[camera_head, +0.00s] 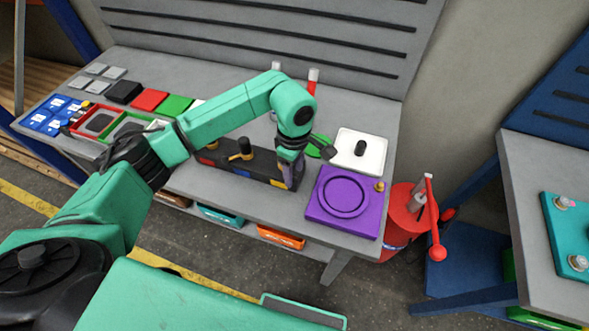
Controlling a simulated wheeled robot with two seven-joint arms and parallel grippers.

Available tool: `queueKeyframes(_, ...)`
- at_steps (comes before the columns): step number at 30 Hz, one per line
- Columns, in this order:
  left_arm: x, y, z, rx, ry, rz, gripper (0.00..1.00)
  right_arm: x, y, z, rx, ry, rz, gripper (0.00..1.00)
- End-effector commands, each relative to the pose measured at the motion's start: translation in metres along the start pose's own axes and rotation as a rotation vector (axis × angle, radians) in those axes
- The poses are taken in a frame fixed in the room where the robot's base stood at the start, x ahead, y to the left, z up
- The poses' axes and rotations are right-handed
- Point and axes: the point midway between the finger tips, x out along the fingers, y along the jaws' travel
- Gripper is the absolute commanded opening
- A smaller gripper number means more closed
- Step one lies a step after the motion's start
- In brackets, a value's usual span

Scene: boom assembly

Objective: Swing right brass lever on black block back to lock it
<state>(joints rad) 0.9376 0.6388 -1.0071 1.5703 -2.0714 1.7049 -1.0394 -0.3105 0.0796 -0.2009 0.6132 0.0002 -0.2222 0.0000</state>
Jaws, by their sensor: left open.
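The black block (222,166) lies on the grey workbench and has coloured patches along its front face. One brass lever (243,148) stands up near the middle of its top. My left gripper (289,171) is at the right end of the block, pointing down, with its fingers open. The gripper and wrist cover the right end of the block, so the right brass lever is mostly hidden and its position cannot be told. Whether the fingers touch it cannot be told either. My right gripper is out of view.
A purple plate (344,203) with a ring lies right of the block, and a white plate (360,151) with a black knob lies behind it. Coloured trays and tiles (150,99) fill the bench's left. A red drum (404,212) stands off the right end.

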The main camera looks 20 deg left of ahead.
Motion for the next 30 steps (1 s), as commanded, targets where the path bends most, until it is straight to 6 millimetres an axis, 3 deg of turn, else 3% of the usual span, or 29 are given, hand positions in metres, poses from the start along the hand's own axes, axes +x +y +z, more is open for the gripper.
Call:
queueKeyframes(4, 0.018, 0.0, 0.001, -0.001, -0.001, -0.001, 0.56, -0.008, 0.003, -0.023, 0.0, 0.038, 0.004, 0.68)
queueKeyframes(12, 0.023, 0.0, 0.001, 0.001, -0.001, 0.001, 0.56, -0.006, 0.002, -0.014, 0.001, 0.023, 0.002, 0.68)
queueKeyframes(13, 0.023, 0.0, 0.001, 0.001, -0.001, 0.001, 0.49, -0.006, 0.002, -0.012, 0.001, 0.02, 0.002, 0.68)
queueKeyframes(17, 0.023, 0.0, 0.001, 0.0, -0.001, 0.001, 0.0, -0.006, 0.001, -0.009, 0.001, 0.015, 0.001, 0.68)
queueKeyframes(30, 0.023, 0.0, 0.0, -0.001, 0.001, 0.0, 0.0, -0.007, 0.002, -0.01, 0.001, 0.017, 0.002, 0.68)
